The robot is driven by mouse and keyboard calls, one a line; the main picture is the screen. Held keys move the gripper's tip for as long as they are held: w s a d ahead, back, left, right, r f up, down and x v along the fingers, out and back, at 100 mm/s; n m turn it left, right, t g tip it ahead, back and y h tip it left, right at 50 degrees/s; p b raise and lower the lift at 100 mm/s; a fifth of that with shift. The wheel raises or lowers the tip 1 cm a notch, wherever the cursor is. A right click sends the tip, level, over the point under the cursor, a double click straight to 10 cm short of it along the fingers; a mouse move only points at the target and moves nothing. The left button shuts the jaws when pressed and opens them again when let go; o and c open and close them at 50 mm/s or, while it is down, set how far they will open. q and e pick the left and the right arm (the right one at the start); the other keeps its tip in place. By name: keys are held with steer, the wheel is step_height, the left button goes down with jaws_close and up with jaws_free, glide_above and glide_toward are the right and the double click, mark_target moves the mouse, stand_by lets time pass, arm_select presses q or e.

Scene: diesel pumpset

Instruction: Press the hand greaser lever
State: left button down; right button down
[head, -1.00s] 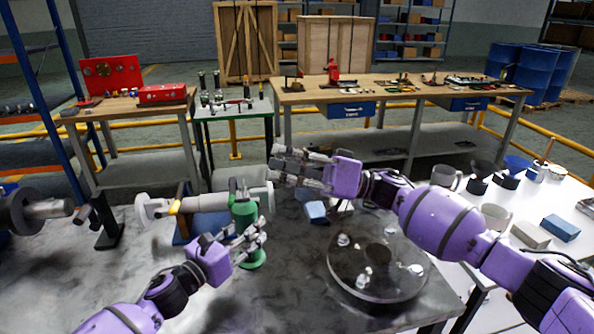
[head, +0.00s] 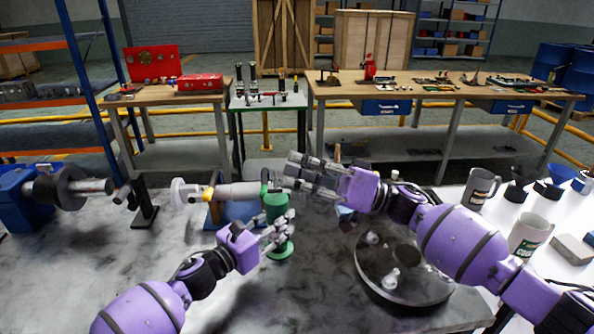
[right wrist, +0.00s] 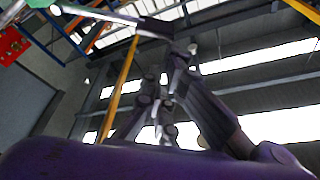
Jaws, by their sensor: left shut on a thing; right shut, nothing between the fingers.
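The hand greaser (head: 277,207) is an upright green cylinder on a round green foot, standing on the dark bench in the head view. My left gripper (head: 277,234) is shut on its lower body, from the left. My right gripper (head: 289,174) is shut and empty, just above and right of the greaser's top, with its fingers pointing left. The lever cannot be clearly told apart from the fingers and the grey cylinder behind. In the right wrist view my right gripper's fingers (right wrist: 165,105) show against the ceiling; a green part is at the upper left corner.
Behind the greaser lies a horizontal grey cylinder (head: 238,190) with a yellow ring and white disc. A round dark plate (head: 405,283) with metal knobs sits right of the greaser. The front bench surface is bare.

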steer(key=shift+f, duration=0.1)
steer(key=shift+s+f+n, duration=0.15)
steer(key=shift+s+n, duration=0.1)
steer(key=shift+n, duration=0.25)
steer(key=shift+s, duration=0.1)
steer(key=s+f+n+g+y, duration=0.1)
steer(key=s+f+n+g, duration=0.3)
steer(key=f+n, duration=0.5)
steer(key=shift+n+g, duration=0.8)
steer(key=shift+n, duration=0.4)
arm_select(q)
steer(key=shift+d, duration=0.1)
arm_select(e)
steer(key=shift+s+f, duration=0.1)
steer(key=shift+f, duration=0.05)
